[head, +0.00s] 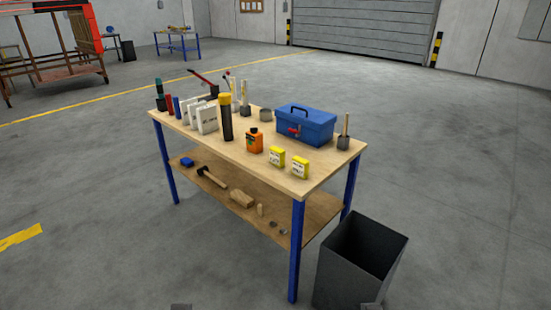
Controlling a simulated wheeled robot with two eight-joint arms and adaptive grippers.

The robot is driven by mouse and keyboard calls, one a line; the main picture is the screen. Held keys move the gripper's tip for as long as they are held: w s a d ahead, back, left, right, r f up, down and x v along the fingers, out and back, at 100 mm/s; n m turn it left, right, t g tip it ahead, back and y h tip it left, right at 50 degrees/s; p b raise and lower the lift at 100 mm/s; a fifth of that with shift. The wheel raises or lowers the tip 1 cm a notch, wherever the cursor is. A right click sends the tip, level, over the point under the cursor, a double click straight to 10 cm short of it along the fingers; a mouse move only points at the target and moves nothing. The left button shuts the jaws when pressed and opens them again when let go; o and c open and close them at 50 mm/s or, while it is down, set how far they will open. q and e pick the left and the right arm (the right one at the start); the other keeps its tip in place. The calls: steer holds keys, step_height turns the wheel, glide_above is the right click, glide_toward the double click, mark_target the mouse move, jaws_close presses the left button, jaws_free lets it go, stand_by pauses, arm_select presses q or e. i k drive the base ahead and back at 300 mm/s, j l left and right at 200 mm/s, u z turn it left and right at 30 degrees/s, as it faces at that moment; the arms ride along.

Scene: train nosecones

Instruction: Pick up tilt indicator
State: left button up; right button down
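No object is clearly recognisable as the tilt indicator at this size. Two small yellow-and-white box-like items stand at the near right edge of the workbench (318,182): one on the left (276,157) and one on the right (300,168). I cannot tell whether either is the tilt indicator. Small grey tips at the bottom edge appear to be my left gripper (181,306) and my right gripper (371,306). Both are cut off by the frame, well short of the tabletop items, and their opening is hidden.
An orange bottle (254,141), a black-and-yellow cylinder (226,118), a blue toolbox (306,124) and white binders (206,117) stand on the bench. A lower shelf (219,196) holds a hammer (211,177). A dark bin (358,262) stands by the right leg. Floor in front is clear.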

mark_target(277, 155)
steer(key=i+l+u, duration=0.1)
steer(key=i, duration=0.35)
steer(key=i+l+u, duration=0.15)
steer(key=i, duration=0.25)
steer(key=i+l+u, duration=0.1)
steer(key=i, duration=0.35)
steer(key=i+l+u, duration=0.15)
steer(key=i, duration=0.25)
steer(key=l, duration=0.1)
